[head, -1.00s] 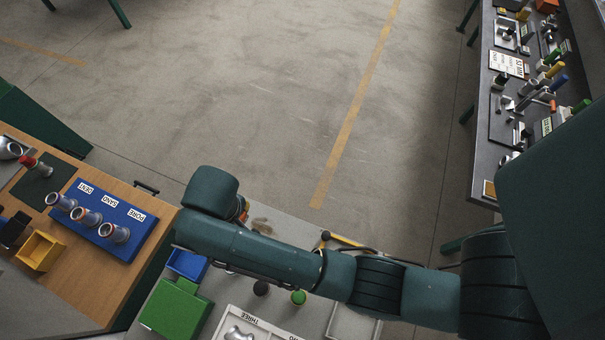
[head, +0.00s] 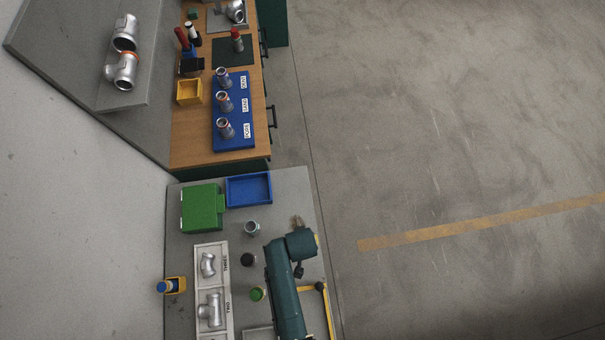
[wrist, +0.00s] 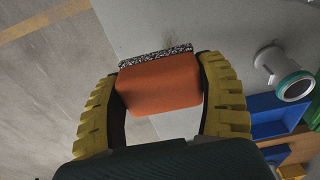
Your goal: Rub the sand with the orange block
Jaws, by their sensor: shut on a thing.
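My gripper (wrist: 162,72) is shut on the orange block (wrist: 158,88), its yellow ridged fingers on either side. The block has a dark speckled pad (wrist: 157,57) along its far side. The block is over or near the grey tabletop in the wrist view; I cannot tell whether it touches. A small brownish patch (head: 297,221), perhaps the sand, shows beside my wrist near the table's floor-side edge in the head view. My arm hides the gripper and block there. A blue board (head: 236,138) holds castings labelled DENT, SAND and PORE.
A blue tray (head: 248,190), a green box (head: 202,208) and a small casting (head: 252,227) stand near my arm. The casting with a green rim also shows in the wrist view (wrist: 283,75). Black (head: 248,260) and green (head: 257,294) knobs are close by. Open floor lies right.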

